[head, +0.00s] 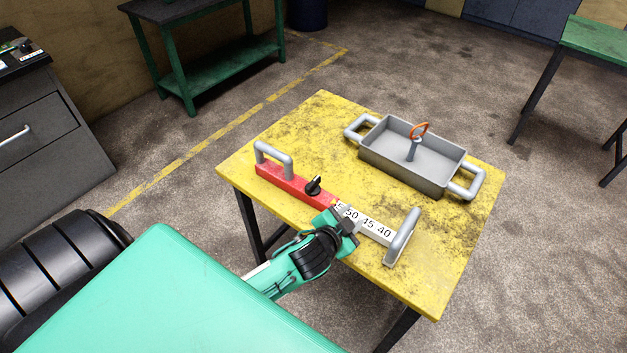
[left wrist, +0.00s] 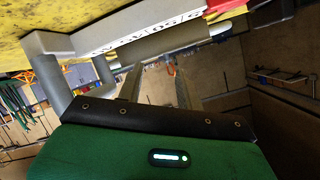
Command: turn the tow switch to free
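The tow switch looks to be the black rotary knob (head: 314,186) on a red block (head: 285,182) on the yellow table; I cannot read its setting. A white bar with printed numbers (head: 367,221) runs from the block to a grey handle (head: 403,236). My left gripper (head: 347,226) is at the front side of this bar, to the right of the knob and apart from it. In the left wrist view its two fingers (left wrist: 158,75) stand apart with nothing clearly between them, below a grey cylinder (left wrist: 160,46). My right gripper is not in view.
A grey tray (head: 375,153) with two handles stands at the back of the yellow table (head: 455,245), with an orange ring-topped tool (head: 414,142) in it. A second grey handle (head: 275,155) rises from the red block's left end. The table's middle is clear.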

